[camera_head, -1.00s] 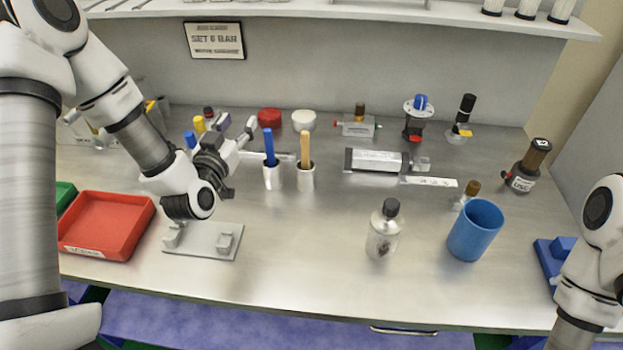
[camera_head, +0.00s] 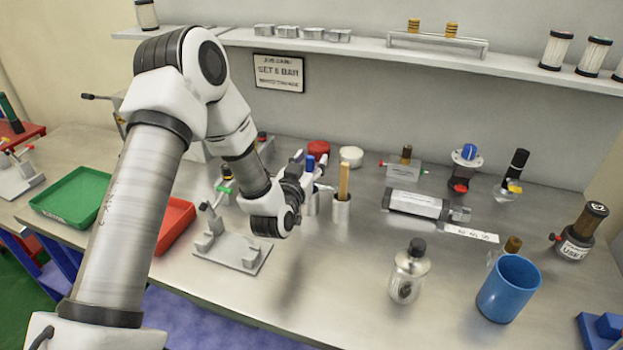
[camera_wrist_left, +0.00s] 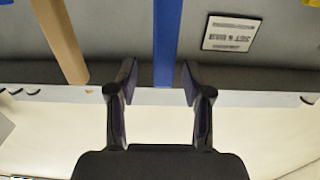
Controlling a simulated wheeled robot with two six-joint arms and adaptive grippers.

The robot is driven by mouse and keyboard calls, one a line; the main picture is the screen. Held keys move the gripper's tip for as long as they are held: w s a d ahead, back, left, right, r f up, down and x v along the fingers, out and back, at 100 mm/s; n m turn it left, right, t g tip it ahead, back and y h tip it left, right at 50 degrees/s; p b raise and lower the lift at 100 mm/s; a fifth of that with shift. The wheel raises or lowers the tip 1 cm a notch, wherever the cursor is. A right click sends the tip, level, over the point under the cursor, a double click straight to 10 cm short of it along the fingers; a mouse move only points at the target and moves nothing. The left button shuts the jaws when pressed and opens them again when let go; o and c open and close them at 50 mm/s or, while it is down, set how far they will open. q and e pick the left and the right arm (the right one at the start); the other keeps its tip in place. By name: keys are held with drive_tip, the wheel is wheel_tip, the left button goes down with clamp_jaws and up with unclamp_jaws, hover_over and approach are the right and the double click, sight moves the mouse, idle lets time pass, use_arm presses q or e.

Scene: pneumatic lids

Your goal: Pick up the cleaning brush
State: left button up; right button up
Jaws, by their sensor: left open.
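Two upright handled tools stand in metal cups on the bench, one with a blue handle (camera_head: 310,162) and one with a wooden handle (camera_head: 344,180). I cannot tell which is the cleaning brush; their lower ends are hidden in the cups. My left gripper (camera_head: 309,178) is open at the blue handle. In the left wrist view the blue handle (camera_wrist_left: 167,45) stands between the two open fingertips (camera_wrist_left: 152,82), with gaps on both sides. The wooden handle (camera_wrist_left: 60,42) is outside the fingers, to the left. My right gripper is not in view.
The wooden handle's cup (camera_head: 341,210) stands close to the right of the gripper. A grey fixture (camera_head: 228,250) lies below my left wrist. A bottle (camera_head: 408,272) and a blue cup (camera_head: 508,288) stand to the right. The front middle of the bench is clear.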

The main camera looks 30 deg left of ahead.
use_arm(q)
drive_tip(key=shift+w+a+f, duration=0.2)
drive_tip(key=shift+w+a, duration=0.15)
drive_tip(key=shift+w, duration=0.05)
drive_tip(key=shift+s+d+r, duration=0.1)
drive_tip(key=shift+d, duration=0.1)
clamp_jaws()
